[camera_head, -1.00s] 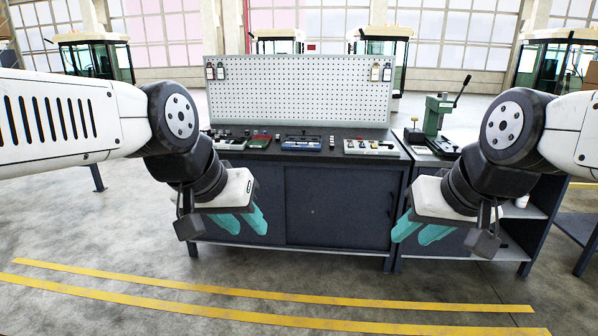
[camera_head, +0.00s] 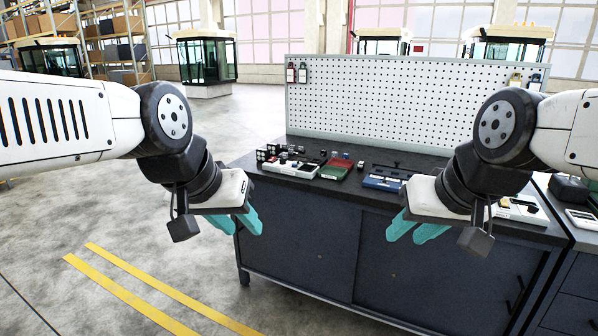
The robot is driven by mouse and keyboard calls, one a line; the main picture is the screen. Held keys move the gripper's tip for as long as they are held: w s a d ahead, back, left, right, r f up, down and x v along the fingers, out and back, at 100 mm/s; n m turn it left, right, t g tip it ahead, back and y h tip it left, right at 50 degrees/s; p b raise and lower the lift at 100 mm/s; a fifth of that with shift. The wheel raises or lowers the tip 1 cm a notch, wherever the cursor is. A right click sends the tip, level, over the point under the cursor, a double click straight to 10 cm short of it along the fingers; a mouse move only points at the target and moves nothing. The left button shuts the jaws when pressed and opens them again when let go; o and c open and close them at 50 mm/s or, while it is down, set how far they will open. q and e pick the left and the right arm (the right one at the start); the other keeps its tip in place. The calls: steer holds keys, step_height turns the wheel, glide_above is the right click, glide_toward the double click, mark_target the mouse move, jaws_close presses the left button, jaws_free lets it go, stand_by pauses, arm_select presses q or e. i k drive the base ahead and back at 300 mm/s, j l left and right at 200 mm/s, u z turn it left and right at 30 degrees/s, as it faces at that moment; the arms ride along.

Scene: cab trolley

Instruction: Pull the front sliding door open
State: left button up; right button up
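The dark workbench cabinet (camera_head: 246,262) stands ahead with two sliding door panels under its top. The left panel (camera_head: 305,240) and the right panel (camera_head: 430,275) meet at a vertical edge near the middle; I cannot clearly tell which lies in front. A small dark handle (camera_head: 514,291) shows near the cabinet's right end. My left gripper (camera_head: 238,222) has teal fingers apart and empty, near the cabinet's left end in the picture. My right gripper (camera_head: 416,230) also has its fingers apart and empty, in front of the right panel and hiding part of it.
Parts trays, including a red-and-green one (camera_head: 336,168) and a blue one (camera_head: 384,181), lie on the benchtop before a white pegboard (camera_head: 400,100). Another bench unit (camera_head: 572,300) adjoins at right. The floor at left is open, with yellow stripes (camera_head: 150,290).

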mark_target(305, 243)
steer(key=i+j+u, duration=0.1)
steer(key=i+j, duration=0.25)
steer(key=i+j+u, duration=0.1)
steer(key=i+j, duration=0.2)
steer(key=i, duration=0.3)
steer(key=i+j, duration=0.2)
steer(key=j, duration=0.2)
steer(key=i+j+u, duration=0.1)
steer(key=j, duration=0.3)
steer(key=i+j, duration=0.3)
steer(key=i+j+u, duration=0.15)
steer(key=j, duration=0.25)
steer(key=i, duration=0.25)
